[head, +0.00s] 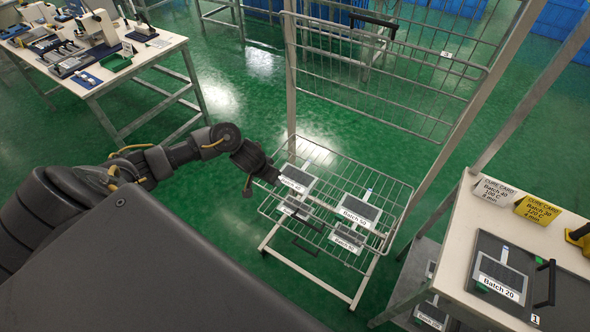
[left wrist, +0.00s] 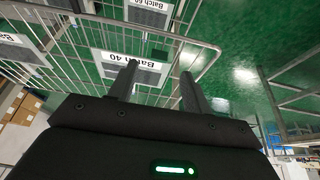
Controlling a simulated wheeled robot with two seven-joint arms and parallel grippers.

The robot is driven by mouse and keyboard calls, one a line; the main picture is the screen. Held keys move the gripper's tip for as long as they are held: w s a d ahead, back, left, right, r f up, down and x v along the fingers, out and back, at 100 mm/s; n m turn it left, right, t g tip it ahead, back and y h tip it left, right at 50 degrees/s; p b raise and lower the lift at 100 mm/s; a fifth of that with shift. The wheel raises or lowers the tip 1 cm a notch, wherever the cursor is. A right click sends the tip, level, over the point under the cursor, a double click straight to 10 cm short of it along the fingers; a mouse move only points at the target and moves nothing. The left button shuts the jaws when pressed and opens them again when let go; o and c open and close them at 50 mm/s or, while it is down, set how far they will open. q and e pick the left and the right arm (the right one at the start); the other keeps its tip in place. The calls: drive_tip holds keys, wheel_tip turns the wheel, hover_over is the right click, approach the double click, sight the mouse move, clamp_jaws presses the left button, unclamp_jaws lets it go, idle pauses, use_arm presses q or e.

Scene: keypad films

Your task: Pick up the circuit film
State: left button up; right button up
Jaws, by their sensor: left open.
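Grey-and-white circuit films lie on a pulled-out wire rack shelf (head: 335,165). One is labelled Batch 40 (head: 299,180); another, to its right, appears to read Batch 60 (head: 361,208). A film labelled Batch 20 (head: 503,272) lies on a dark plate on the right-hand table. My left gripper (head: 274,177) is at the left edge of the Batch 40 film. In the left wrist view the fingers (left wrist: 157,82) are apart, with the Batch 40 film (left wrist: 140,68) just beyond them. Whether they touch it is unclear. My right gripper is not in view.
An upper wire shelf (head: 385,60) with a black handle stands above and behind. Cure cards (head: 493,191) stand on the right-hand table (head: 470,215). A workbench (head: 130,75) with equipment is at the back left. Green floor is open between the bench and rack.

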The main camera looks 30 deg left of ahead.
use_arm(q)
drive_tip(key=x, duration=0.5)
drive_tip(key=shift+b, duration=0.35)
drive_tip(key=shift+s, duration=0.1)
drive_tip(key=c, duration=1.1)
